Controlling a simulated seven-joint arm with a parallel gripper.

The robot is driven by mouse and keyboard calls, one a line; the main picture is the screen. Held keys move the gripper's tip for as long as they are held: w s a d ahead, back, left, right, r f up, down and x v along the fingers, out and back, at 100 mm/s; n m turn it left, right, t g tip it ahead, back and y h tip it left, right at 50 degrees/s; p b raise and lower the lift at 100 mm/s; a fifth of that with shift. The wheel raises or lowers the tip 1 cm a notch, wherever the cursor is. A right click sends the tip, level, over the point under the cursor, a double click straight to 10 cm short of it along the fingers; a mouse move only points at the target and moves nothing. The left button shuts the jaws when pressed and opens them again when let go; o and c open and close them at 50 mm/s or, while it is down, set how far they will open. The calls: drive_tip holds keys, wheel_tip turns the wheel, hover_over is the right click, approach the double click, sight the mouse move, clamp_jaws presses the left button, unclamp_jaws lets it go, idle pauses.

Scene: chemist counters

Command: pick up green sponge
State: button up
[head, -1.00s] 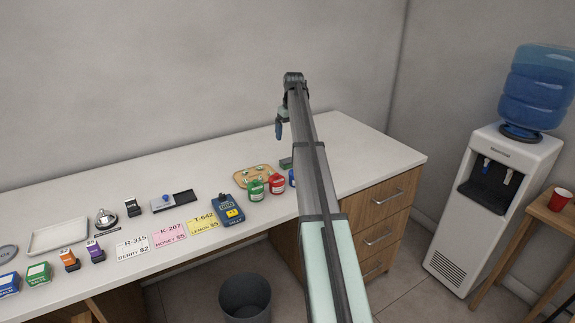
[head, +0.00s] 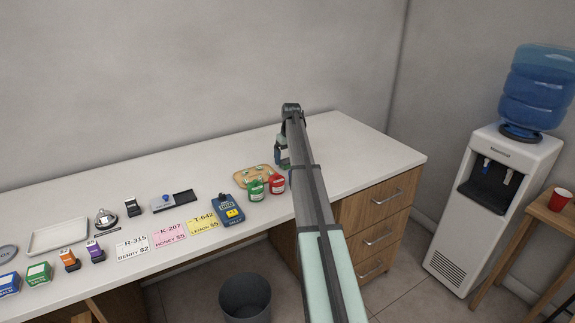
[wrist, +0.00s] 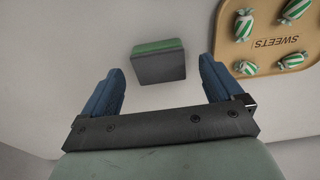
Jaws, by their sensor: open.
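The green sponge (wrist: 160,62) is a small block with a green layer and a dark grey layer. It lies on the white counter. In the wrist view it shows between and slightly beyond the tips of my gripper (wrist: 160,70). The gripper's two blue fingers are wide apart, with nothing held. They are pointed down at the counter, and how far above the sponge they are is hard to tell. In the head view my gripper (head: 283,163) is low over the counter behind my arm, and the sponge cannot be made out there.
A wooden sweets tray (wrist: 236,38) with green-striped candies lies close to the right finger in the wrist view. In the head view, green (head: 257,190) and red (head: 277,184) containers stand in front of this tray. The counter's right end (head: 360,160) is clear.

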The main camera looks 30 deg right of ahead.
sight(288, 161)
drive_tip(key=shift+w+f, duration=0.1)
drive_tip(key=shift+f, duration=0.6)
drive_tip(key=c, duration=1.1)
drive_tip(key=shift+r, duration=5.05)
drive_tip(key=o, duration=0.5)
drive_tip(key=shift+c, duration=0.2)
drive_tip(key=c, duration=0.4)
drive_tip(key=s+d+m, duration=0.1)
drive_tip(key=s+d, duration=0.5)
drive_tip(key=d, duration=0.2)
drive_tip(key=s+n, duration=0.3)
drive_tip(key=s+a+f+n, duration=0.1)
drive_tip(key=s+n, duration=0.2)
drive_tip(key=s+f+n+y, duration=0.1)
drive_tip(key=s+n, duration=0.2)
drive_tip(key=n, duration=0.1)
drive_tip(key=shift+a+f, duration=0.15)
drive_tip(key=shift+a, duration=0.1)
